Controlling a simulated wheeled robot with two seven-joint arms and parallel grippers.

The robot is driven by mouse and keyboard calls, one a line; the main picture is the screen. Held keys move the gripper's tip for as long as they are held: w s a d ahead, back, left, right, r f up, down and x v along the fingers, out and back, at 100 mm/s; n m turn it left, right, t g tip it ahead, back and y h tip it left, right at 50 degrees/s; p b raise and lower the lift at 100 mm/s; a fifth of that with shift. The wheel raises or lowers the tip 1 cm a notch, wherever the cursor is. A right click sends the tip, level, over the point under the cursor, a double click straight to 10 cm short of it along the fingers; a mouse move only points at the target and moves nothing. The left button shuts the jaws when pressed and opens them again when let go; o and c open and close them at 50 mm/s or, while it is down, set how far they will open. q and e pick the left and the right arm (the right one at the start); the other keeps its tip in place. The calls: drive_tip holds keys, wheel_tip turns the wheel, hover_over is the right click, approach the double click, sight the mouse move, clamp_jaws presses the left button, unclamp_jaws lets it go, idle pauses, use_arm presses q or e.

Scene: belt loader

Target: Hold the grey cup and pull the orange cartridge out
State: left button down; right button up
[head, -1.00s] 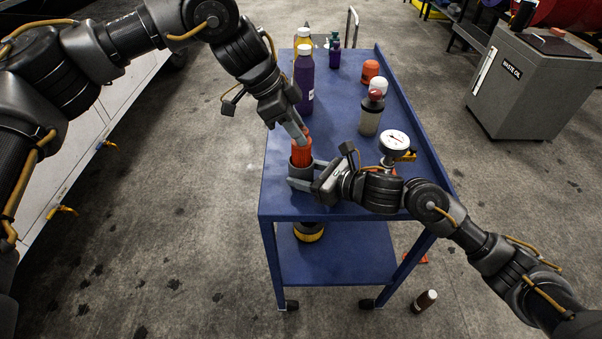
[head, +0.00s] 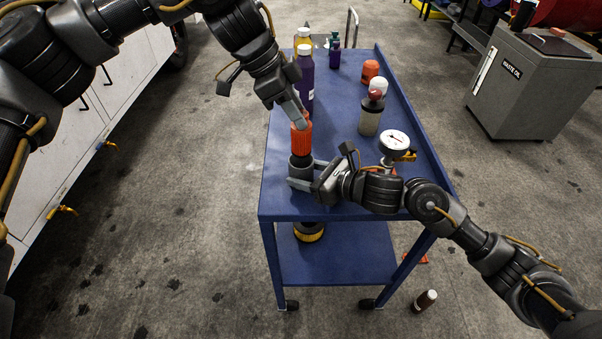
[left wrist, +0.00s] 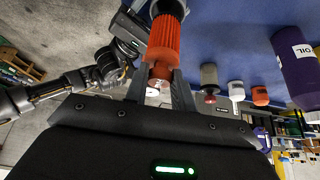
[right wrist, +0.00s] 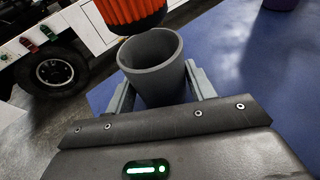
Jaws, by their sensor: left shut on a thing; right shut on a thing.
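The orange ribbed cartridge (head: 301,137) hangs from my left gripper (head: 300,117), whose fingers are shut on its upper end. The cartridge also shows between the fingers in the left wrist view (left wrist: 163,42). My right gripper (head: 305,175) is shut around the grey cup (head: 301,172) at the near end of the blue cart. In the right wrist view the cup (right wrist: 152,68) stands with its round mouth open. The cartridge's dark lower end (right wrist: 140,24) appears above and beyond the rim there, clear of the mouth. The cup's bottom inside is hidden.
The blue cart (head: 350,165) carries purple bottles (head: 305,75), a grey bottle with a red cap (head: 370,115), a dial gauge (head: 394,142), and orange (head: 370,71) and white (head: 378,87) containers. Above the cup, only the left arm and cartridge occupy the space.

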drive_tip(key=o, duration=0.8)
drive_tip(key=shift+o, duration=0.2)
drive_tip(key=v, duration=1.2)
